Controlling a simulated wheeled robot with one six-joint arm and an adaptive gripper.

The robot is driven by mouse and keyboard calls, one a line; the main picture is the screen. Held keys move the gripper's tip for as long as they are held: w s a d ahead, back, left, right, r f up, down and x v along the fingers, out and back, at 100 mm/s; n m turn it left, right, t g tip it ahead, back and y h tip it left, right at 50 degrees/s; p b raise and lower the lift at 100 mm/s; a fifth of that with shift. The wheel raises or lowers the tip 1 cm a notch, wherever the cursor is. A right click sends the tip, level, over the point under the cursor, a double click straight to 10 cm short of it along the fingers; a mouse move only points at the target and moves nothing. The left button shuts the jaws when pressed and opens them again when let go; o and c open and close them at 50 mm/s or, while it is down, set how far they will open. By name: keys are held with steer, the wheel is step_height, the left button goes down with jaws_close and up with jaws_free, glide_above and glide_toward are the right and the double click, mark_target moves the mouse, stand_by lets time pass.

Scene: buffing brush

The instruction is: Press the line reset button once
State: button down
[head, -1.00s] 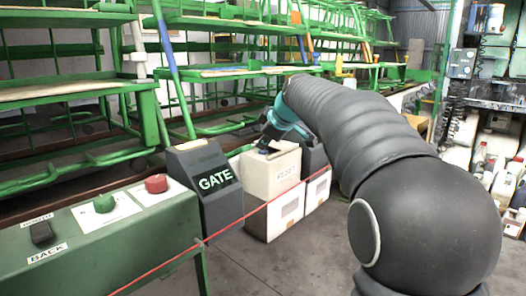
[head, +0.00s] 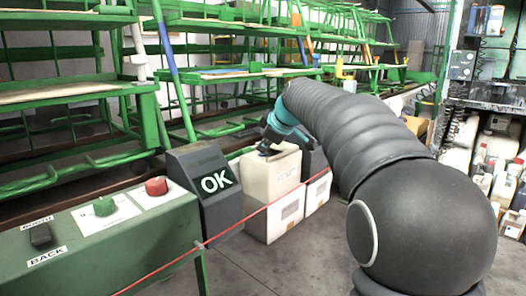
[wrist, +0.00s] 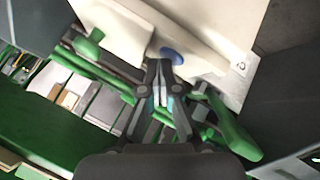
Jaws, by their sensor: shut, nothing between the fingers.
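A cream box (head: 257,190) with a small label on its front stands behind the dark display post. My gripper (head: 266,150) is over its top, and the arm comes in from the right. In the wrist view a blue round button (wrist: 172,55) sits on the pale face of the box (wrist: 125,28). My gripper (wrist: 160,66) is shut and empty, with its fingertips right beside the button's lower left edge in the picture. I cannot tell whether they touch it. In the head view the gripper hides the button. The display (head: 214,181) reads OK.
A green console (head: 100,240) at the front left carries a red button (head: 156,186), a green button (head: 104,206) and a dark switch (head: 41,235). A red cord (head: 160,266) runs in front of the boxes. Green racks (head: 70,90) stand behind. The floor at the front is clear.

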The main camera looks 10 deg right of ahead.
mark_target(264, 154)
steer(key=shift+d+r+p, duration=0.1)
steer(key=shift+r+p, duration=0.25)
steer(key=shift+r, duration=0.45)
steer(key=shift+r, duration=0.1)
steer(key=shift+r+p, duration=1.95)
steer(key=shift+r, duration=0.6)
steer(key=shift+f, duration=0.1)
steer(key=s+f+m+g+h, duration=0.1)
steer(key=s+f+m, duration=0.3)
steer(key=s, duration=0.9)
steer(key=s+f+m+g+h, duration=0.1)
steer(key=s+f+m, duration=0.3)
steer(key=s+f, duration=0.5)
steer(key=s+f+m+g, duration=0.1)
steer(key=s+f+m, duration=0.3)
steer(key=s, duration=1.4)
step_height(264, 154, down, 3)
steer(key=shift+f+m+h, duration=0.15)
steer(key=shift+m+h, duration=0.15)
steer(key=shift+h, duration=0.1)
